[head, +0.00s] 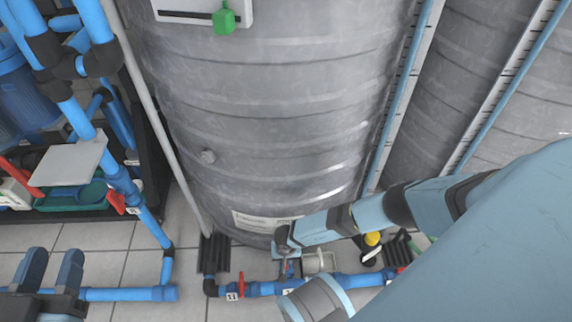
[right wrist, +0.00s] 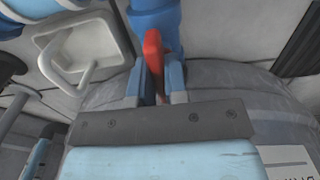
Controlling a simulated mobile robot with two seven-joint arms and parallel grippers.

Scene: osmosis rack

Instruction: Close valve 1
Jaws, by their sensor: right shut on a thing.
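In the right wrist view a red valve handle (right wrist: 154,50) stands upright in front of a blue pipe (right wrist: 153,20). My right gripper (right wrist: 155,85) has one finger on each side of the handle and is shut on it. In the head view my right gripper (head: 289,262) is low by the blue floor pipe (head: 262,289), in front of the grey tank, and its arm hides most of the handle. I cannot read this valve's number. My left gripper (head: 52,264) is open and empty at the lower left, its two dark fingers apart.
Another red valve handle (head: 241,285) is on the floor pipe to the left. The large grey tank (head: 270,120) stands behind. A rack with blue pipes (head: 85,130) is at the left. A yellow-topped fitting (head: 372,239) is right of my gripper.

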